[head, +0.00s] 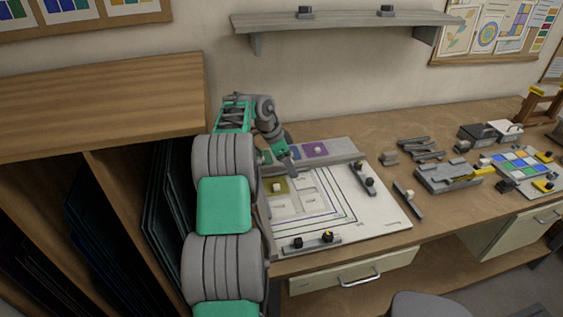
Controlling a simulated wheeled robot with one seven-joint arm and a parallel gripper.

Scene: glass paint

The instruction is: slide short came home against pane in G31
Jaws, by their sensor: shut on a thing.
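The white work board (378,222) lies on the bench, with nested dark outlines and several pale marked cells. An olive-yellow pane (267,184) with a pale knob sits at the board's left. My gripper (293,157) points down above the back of the board, behind and right of this pane. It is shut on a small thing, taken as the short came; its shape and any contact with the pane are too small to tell. I cannot read a G31 label. My arm covers the board's left edge.
A grey rack (343,149) with a purple pane (314,150) runs behind the board. Knobbed bars lie at the board's right (363,179) and front (312,241). Another bar (407,200), loose grey strips (420,149) and a grey fixture (446,180) lie further right.

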